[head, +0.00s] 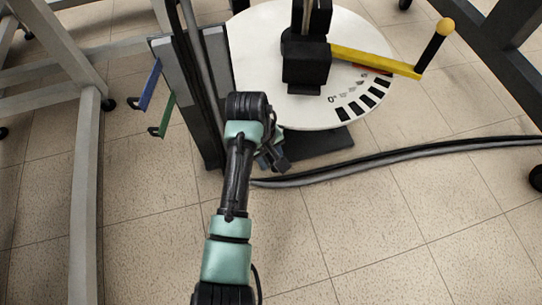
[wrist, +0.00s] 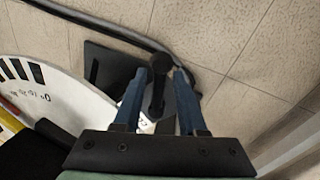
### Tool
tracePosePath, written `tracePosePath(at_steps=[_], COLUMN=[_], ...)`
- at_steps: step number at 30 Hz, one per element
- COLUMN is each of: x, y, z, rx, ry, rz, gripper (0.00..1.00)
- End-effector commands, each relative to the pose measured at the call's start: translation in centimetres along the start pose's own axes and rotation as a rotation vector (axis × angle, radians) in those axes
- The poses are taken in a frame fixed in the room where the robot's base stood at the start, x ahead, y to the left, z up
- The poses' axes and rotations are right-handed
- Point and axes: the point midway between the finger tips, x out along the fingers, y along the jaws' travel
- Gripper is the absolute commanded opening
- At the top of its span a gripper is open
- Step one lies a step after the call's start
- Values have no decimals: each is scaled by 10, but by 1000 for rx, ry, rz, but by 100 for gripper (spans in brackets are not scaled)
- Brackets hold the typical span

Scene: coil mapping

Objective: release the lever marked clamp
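In the wrist view, a black lever (wrist: 160,64) with a round knob shows between the two blue fingers of my gripper (wrist: 160,73). The fingers stand apart, one on each side of it, and I see no clear contact. I cannot tell how deep the lever sits between them. No clamp marking is legible on any lever. A blue lever (head: 147,88) and a green lever (head: 164,116) stick out left of the grey column.
A yellow arm (head: 375,61) with a black upright handle (head: 432,48) extends over the table's marked scale. A dark base plate (head: 318,147) lies under the table. Thick cables (head: 400,155) run across the tiled floor. A grey frame (head: 85,190) stands at left. The front floor is clear.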

Motion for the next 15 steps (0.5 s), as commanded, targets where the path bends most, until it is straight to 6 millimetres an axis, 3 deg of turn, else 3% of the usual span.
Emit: tracePosePath(at_steps=[1, 6, 15], x=[0, 0, 0], y=[0, 0, 0], z=[0, 0, 0], rx=[0, 0, 0], ry=[0, 0, 0], rz=[0, 0, -1], gripper=[30, 0, 0])
